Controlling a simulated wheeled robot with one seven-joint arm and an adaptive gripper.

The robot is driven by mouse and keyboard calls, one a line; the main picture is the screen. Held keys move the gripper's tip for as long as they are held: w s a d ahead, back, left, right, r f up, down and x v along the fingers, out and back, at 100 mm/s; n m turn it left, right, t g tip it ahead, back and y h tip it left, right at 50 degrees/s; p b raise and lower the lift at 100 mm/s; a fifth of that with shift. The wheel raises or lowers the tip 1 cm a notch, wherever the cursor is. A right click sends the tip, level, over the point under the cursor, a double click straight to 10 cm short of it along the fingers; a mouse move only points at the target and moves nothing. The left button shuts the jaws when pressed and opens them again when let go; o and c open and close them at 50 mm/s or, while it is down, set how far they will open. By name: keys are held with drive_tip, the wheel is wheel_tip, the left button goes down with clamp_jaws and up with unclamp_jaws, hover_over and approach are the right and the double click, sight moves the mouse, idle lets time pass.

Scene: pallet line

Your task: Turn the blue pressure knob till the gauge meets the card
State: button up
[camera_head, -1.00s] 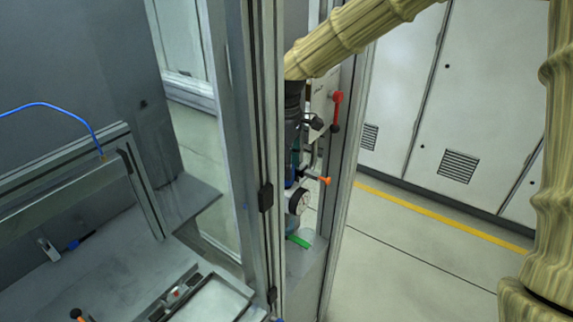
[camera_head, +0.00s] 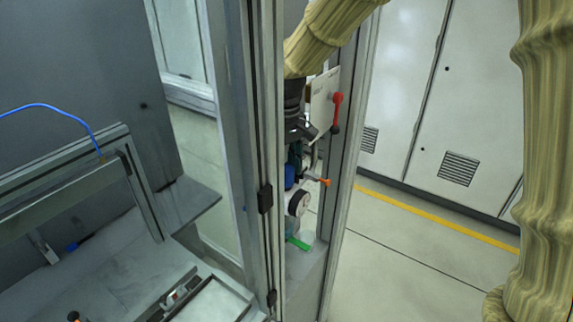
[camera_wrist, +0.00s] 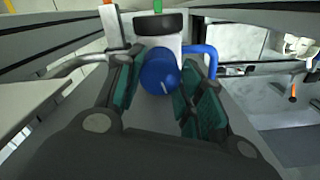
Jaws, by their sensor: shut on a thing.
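The blue pressure knob (camera_wrist: 158,74) sits between the teal-padded fingers of my gripper (camera_wrist: 160,82), which is shut on it. A short pale mark shows on the knob's face. In the head view my gripper (camera_head: 292,152) reaches down behind the frame post, and part of the blue knob (camera_head: 289,178) shows below it. The round white gauge (camera_head: 299,203) is below the knob; its needle is too small to read. A white card-like panel (camera_head: 324,102) with small dark print stands beside my wrist; I cannot tell if it is the task's card.
An orange-tipped handle (camera_head: 325,182) and a red handle (camera_head: 337,110) stick out to the right. A green part (camera_head: 298,243) lies below the gauge. A metal post (camera_head: 265,150) stands close on the left. A blue pipe (camera_wrist: 207,58) bends close to the fingers.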

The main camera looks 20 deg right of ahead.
drive_tip(key=shift+w+r, duration=0.1)
idle(0.3)
drive_tip(key=o, duration=1)
wheel_tip(320, 180, up, 12)
drive_tip(key=shift+f, duration=0.1)
